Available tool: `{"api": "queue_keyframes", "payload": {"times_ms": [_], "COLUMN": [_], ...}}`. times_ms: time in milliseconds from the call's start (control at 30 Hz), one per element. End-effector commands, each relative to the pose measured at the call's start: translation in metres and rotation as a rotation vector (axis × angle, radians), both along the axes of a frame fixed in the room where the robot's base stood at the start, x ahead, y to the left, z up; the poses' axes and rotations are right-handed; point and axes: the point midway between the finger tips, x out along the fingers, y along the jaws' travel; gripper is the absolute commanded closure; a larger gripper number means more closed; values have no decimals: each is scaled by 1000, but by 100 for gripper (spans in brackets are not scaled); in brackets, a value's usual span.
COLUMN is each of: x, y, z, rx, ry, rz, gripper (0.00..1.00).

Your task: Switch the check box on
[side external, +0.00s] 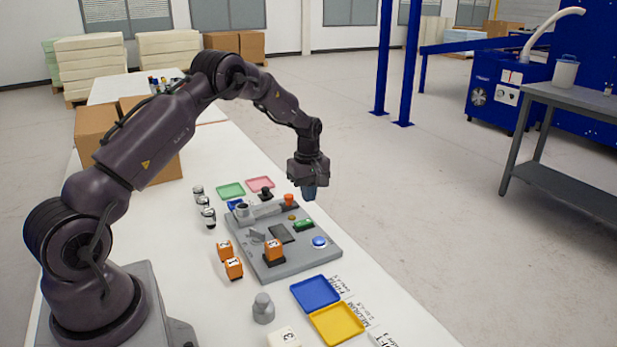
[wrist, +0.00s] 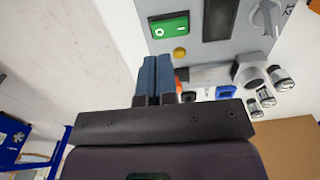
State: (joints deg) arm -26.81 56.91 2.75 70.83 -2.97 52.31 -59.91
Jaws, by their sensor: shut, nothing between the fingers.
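The check box appears as a grey panel (side external: 262,262) on the white table. A green rocker switch (side external: 304,224) sits on its right part. In the wrist view the green switch (wrist: 170,27) shows a round mark on its left half and a bar mark on its right half; which side is pressed I cannot tell. My gripper (side external: 308,192) is shut and empty, above the far right edge of the panel. In the wrist view my blue fingertips (wrist: 156,62) are together, apart from the switch.
The panel also carries a dark screen (side external: 282,233), a small yellow button (side external: 292,217), a blue button (side external: 320,242) and an orange knob (side external: 289,199). Blue (side external: 315,293) and yellow (side external: 337,324) trays lie in front.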

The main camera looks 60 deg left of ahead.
Motion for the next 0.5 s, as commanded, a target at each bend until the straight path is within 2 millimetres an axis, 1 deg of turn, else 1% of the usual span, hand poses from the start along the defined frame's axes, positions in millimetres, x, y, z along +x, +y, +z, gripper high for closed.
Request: {"api": "queue_keyframes", "payload": {"times_ms": [33,200,300,500], "x": [0,-1,0,0], "y": [0,0,1,1], "z": [-12,-42,-53,-62], "rx": [-2,0,1,3], "ry": [3,2,1,-1], "rz": [0,1,1,1], "gripper": [100,100,100,100]}}
